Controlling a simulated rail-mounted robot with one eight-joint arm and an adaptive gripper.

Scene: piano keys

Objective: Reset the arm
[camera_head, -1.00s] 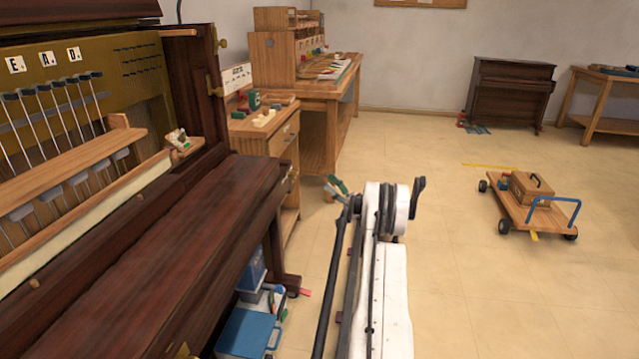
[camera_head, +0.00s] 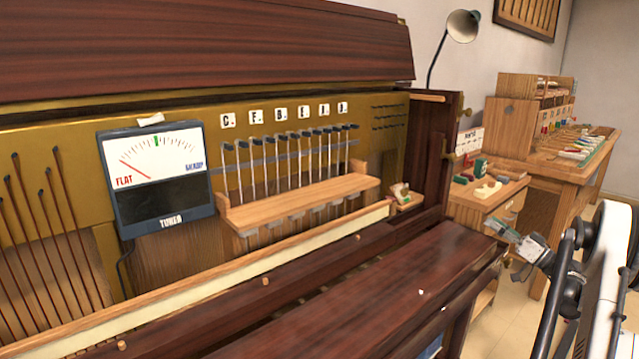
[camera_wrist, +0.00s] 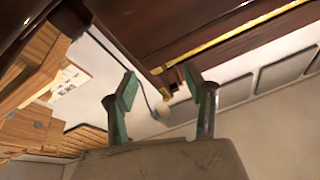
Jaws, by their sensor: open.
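My gripper (camera_head: 512,238) shows at the right of the head view, its greenish fingertips pointing up and left. It is beside the right end of the piano's dark wooden front ledge (camera_head: 400,275); I cannot tell whether there is a gap. My white arm runs down to the lower right corner. In the wrist view my gripper (camera_wrist: 160,95) has its two green-padded fingers spread apart with nothing held between them. The wrist view is tilted, with dark piano wood and a brass strip (camera_wrist: 230,40) beyond the fingers.
A tuner (camera_head: 155,180) reading near FLAT hangs on the open piano, left of a wooden rack (camera_head: 300,200) of hammers. A small cabinet (camera_head: 500,205) and a workbench (camera_head: 585,165) stand at the right. A lamp (camera_head: 462,25) rises behind the piano.

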